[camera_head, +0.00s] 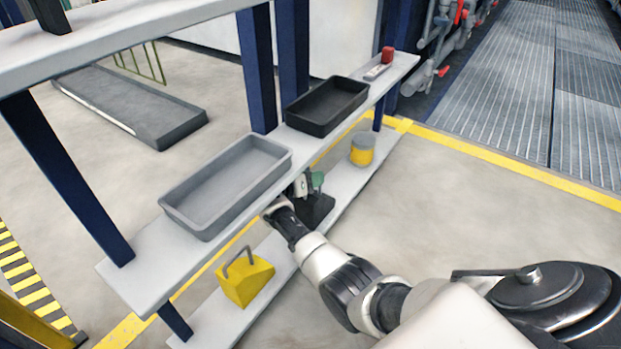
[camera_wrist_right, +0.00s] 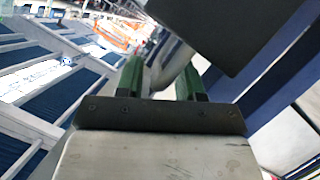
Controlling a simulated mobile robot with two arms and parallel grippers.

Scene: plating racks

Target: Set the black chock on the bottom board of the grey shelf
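The black chock (camera_head: 317,210) is at the bottom board (camera_head: 345,190) of the grey shelf, between a yellow chock and a yellow-and-grey tin. It looks upright and at board height; its underside contact is hard to see. My right gripper (camera_head: 309,183), with green fingers, is at the top of the chock, partly hidden by the upper board. In the right wrist view, the grey handle (camera_wrist_right: 172,72) passes between the fingers, which look closed on it, and the dark chock body (camera_wrist_right: 215,30) lies beyond. My left gripper is not in view.
The yellow chock (camera_head: 246,284) stands nearer on the bottom board, the yellow-and-grey tin (camera_head: 362,150) farther along. The board above holds a grey tray (camera_head: 225,190), a black tray (camera_head: 326,106) and a red item (camera_head: 387,54). Blue posts (camera_head: 257,75) frame the shelf.

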